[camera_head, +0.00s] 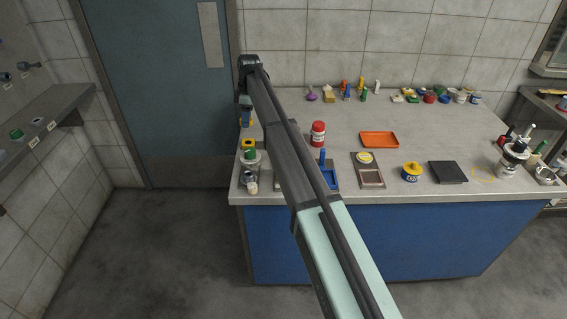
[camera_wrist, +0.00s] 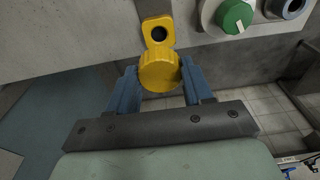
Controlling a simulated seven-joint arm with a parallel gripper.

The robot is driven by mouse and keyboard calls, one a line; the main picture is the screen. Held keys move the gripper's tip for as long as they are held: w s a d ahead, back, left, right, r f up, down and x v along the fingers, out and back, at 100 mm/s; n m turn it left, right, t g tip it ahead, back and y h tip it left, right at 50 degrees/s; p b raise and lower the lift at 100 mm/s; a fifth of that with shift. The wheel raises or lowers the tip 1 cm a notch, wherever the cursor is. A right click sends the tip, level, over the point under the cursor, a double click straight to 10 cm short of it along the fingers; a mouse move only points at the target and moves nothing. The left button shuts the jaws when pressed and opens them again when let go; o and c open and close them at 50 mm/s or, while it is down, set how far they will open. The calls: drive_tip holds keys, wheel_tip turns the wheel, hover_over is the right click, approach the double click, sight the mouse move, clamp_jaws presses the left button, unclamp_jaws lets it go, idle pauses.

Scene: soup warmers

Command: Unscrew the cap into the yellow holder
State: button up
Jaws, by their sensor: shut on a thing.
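My gripper (camera_wrist: 162,84) has two blue fingers and is shut on a round yellow cap (camera_wrist: 159,70) with a ribbed edge. The yellow holder (camera_wrist: 170,22), a small plate with a dark round hole, is just beyond the cap in the wrist view. The cap overlaps the holder's near edge in that picture; I cannot tell whether they touch. In the head view the holder (camera_head: 248,143) is at the counter's left edge, and my gripper (camera_head: 246,116) is above and behind it. The cap is hard to make out there.
A green knob (camera_wrist: 234,16) is right of the holder in the wrist view. On the counter (camera_head: 330,110) are a red-capped jar (camera_head: 318,134), an orange tray (camera_head: 380,139) and a yellow-and-blue pot (camera_head: 412,172). Several small items line the back. The counter's middle is mostly clear.

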sight(251, 119)
drive_tip(key=shift+f, duration=0.1)
idle(0.3)
drive_tip(key=shift+f, duration=2.8)
drive_tip(key=shift+f, duration=1.2)
drive_tip(key=o, duration=1.3)
drive_tip(key=r, duration=0.4)
drive_tip(key=d+r, duration=0.1)
drive_tip(key=r, duration=0.8)
drive_tip(key=shift+d+r, duration=0.3)
